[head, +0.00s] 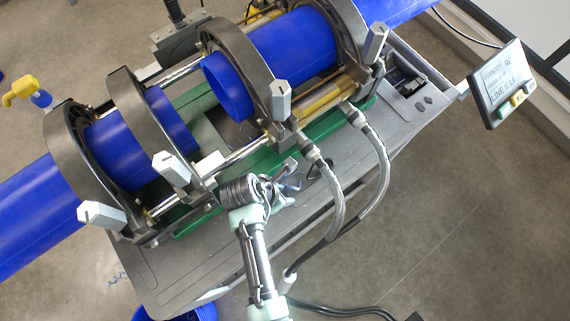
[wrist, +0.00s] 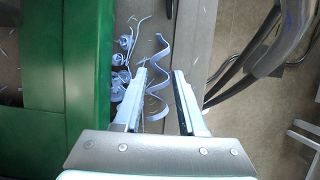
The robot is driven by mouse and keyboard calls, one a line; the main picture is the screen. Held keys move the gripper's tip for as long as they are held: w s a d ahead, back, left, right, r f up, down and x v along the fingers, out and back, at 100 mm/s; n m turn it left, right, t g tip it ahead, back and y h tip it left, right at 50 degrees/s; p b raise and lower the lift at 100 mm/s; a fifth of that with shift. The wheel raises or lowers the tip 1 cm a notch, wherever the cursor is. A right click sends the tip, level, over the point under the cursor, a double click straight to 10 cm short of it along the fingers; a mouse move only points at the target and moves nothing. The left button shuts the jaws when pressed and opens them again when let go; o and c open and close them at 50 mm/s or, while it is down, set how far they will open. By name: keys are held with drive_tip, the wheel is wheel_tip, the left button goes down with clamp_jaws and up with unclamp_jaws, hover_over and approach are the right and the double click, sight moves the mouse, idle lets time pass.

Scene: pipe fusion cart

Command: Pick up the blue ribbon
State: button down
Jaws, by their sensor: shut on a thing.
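The blue ribbon (wrist: 160,68) is a pale blue, spiral-curled strip in the wrist view. My gripper (wrist: 160,75) has its two fingers on either side of the ribbon's coils and is shut on it, with the curl reaching out past the fingertips. In the head view, my gripper (head: 290,185) is over the grey cart ledge beside the green frame; the ribbon is too small to make out clearly there. I cannot tell whether the ribbon still touches the ledge.
More curled shavings (wrist: 120,82) lie left of my gripper, near the green frame (wrist: 80,60). Hoses (wrist: 255,50) run close on the right. Clamp rings (head: 240,65) hold blue pipes (head: 290,45) above the cart (head: 175,270). Floor at right is mostly open.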

wheel_tip(320, 180, up, 18)
drive_tip(key=shift+p, duration=0.3)
idle(0.3)
